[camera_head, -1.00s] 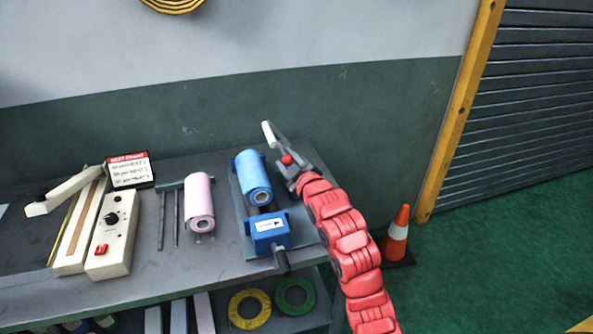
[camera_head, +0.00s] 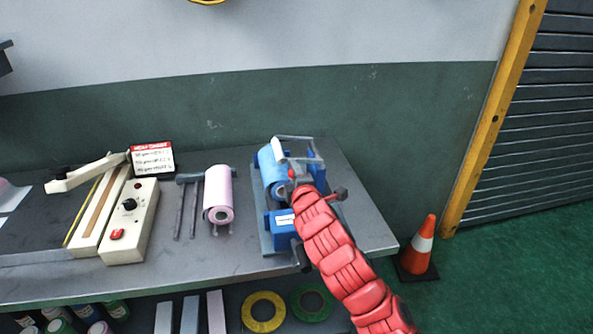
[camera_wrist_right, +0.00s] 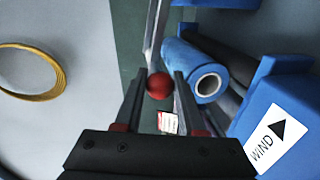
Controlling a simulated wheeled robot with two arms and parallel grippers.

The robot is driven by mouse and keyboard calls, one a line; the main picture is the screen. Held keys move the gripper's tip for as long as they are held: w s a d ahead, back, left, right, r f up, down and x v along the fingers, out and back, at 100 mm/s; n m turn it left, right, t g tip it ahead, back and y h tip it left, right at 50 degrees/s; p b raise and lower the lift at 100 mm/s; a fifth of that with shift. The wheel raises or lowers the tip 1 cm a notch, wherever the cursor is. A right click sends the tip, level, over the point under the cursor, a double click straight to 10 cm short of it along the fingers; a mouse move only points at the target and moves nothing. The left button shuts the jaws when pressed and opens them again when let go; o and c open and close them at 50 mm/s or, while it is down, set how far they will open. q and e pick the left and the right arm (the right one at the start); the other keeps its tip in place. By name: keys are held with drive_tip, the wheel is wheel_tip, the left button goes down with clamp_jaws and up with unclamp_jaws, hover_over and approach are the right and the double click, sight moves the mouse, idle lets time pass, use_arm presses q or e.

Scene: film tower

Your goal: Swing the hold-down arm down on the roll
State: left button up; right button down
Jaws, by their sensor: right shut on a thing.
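The blue roll (camera_head: 270,172) lies on the blue winder (camera_head: 284,237) at the right part of the bench. In the right wrist view the roll (camera_wrist_right: 190,62) shows its white core end, right of my fingers. The hold-down arm (camera_wrist_right: 155,35) is a grey bar with a red knob (camera_wrist_right: 159,86). My right gripper (camera_wrist_right: 158,100) is shut on the red knob. In the head view the gripper (camera_head: 296,178) is over the roll's right side and hides part of it. My left gripper is not in view.
A cream sealer (camera_head: 130,220) and a red-topped card (camera_head: 152,159) are further left. An orange cone (camera_head: 421,245) stands on the floor to the right. The bench's right end is clear.

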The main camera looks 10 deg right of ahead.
drive_tip(key=shift+a+f+n, duration=0.1)
drive_tip(key=shift+f+n, duration=0.15)
drive_tip(key=shift+n, duration=0.05)
drive_tip(key=c, duration=0.5)
unclamp_jaws()
